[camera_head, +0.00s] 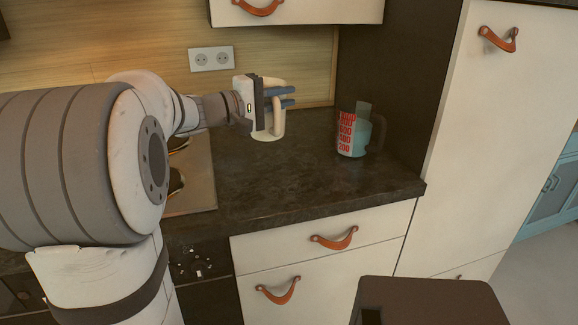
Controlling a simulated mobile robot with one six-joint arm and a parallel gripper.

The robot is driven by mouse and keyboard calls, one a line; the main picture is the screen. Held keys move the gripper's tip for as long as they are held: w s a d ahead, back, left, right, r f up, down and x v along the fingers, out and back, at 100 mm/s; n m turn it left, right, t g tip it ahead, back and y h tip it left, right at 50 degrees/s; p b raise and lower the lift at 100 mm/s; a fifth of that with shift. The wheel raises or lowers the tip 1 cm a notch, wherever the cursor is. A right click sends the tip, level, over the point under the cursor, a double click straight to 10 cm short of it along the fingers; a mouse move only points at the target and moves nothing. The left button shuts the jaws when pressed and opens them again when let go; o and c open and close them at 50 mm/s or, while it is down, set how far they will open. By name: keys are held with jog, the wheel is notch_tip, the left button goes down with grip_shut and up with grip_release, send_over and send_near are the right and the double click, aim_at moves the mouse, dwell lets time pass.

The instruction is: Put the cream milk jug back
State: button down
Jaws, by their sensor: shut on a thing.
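My gripper (286,97) reaches over the dark countertop near the wood back panel, with its blue-grey fingers pointing right. It is shut on the cream milk jug (278,122). The jug's pale upper part shows around the fingers, and its lower part shows below them. My gripper's body and fingers hide part of the jug. The jug's base is low, close to the countertop, but I cannot tell if it touches.
A clear measuring jug (352,140) with red numbers stands to the right, by the dark side panel. The countertop (300,175) between is clear. A hob (196,180) lies left, partly behind my arm. A cabinet (320,10) hangs above. A socket (211,59) is on the wall.

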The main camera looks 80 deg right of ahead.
jog(key=s, duration=0.5)
notch_tip(320, 180, down, 9)
jog(key=b, duration=0.1)
jog(key=shift+f+m+g+y, duration=0.2)
jog(key=shift+m+g+y, duration=0.1)
jog(key=shift+m+y, duration=0.1)
jog(key=shift+d+b, duration=0.1)
jog(key=shift+b, duration=0.2)
jog(key=shift+f, duration=0.2)
jog(key=c, duration=1.4)
grip_release()
jog(key=shift+o, duration=0.2)
jog(key=v, duration=1.2)
